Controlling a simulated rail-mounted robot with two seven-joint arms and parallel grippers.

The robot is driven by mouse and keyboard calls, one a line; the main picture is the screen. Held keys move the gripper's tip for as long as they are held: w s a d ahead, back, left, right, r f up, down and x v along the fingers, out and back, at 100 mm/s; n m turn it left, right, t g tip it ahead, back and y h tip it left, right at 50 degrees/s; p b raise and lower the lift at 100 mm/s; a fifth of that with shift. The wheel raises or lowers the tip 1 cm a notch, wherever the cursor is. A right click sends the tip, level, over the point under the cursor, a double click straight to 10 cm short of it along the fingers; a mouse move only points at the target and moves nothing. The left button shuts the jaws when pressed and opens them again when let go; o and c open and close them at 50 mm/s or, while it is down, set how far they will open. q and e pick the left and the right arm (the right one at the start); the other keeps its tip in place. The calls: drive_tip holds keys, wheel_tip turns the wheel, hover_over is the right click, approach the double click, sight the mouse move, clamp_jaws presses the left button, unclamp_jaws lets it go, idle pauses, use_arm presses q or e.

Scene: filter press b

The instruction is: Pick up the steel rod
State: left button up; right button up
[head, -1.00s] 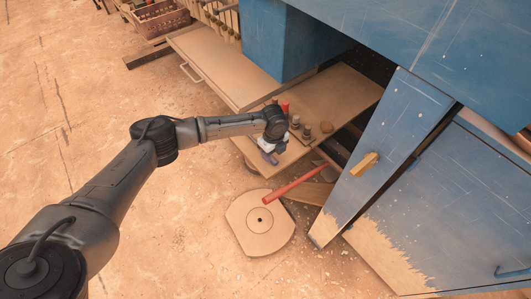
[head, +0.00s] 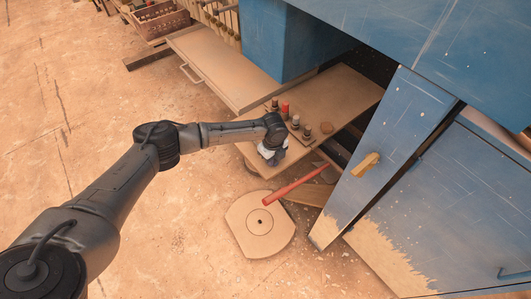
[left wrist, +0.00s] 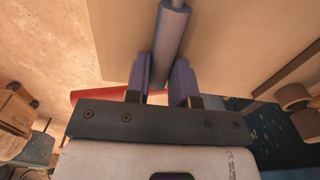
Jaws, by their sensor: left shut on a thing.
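The steel rod (left wrist: 168,40) is a grey cylinder with a thinner, lighter end, seen in the left wrist view. It stands between the two fingers of my left gripper (left wrist: 160,82) and runs up past them to the top edge. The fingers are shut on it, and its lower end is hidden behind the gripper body. In the head view my left gripper (head: 275,158) is at the front edge of the brown shelf board (head: 335,90). I cannot make out the rod clearly there. My right gripper is not in view.
A rack of several small knobbed pieces (head: 306,131) stands on the shelf just behind the gripper. A red bar (head: 292,185) sticks out below, over a round-holed plate (head: 260,222) on the floor. A blue door (head: 385,160) stands to the right. Open floor lies left.

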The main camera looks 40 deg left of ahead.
use_arm(q)
drive_tip(key=shift+r+p, duration=0.8)
drive_tip(key=shift+r, duration=1.45)
drive_tip(key=d+r+p, duration=0.1)
drive_tip(key=d+r, duration=0.2)
drive_tip(key=d, duration=0.2)
drive_tip(key=w+d+r+p, duration=0.1)
drive_tip(key=d+r, duration=0.2)
drive_tip(key=d, duration=0.3)
drive_tip(key=shift+w+d+r, duration=0.15)
drive_tip(key=shift+d+r, duration=0.15)
drive_tip(key=shift+r, duration=0.1)
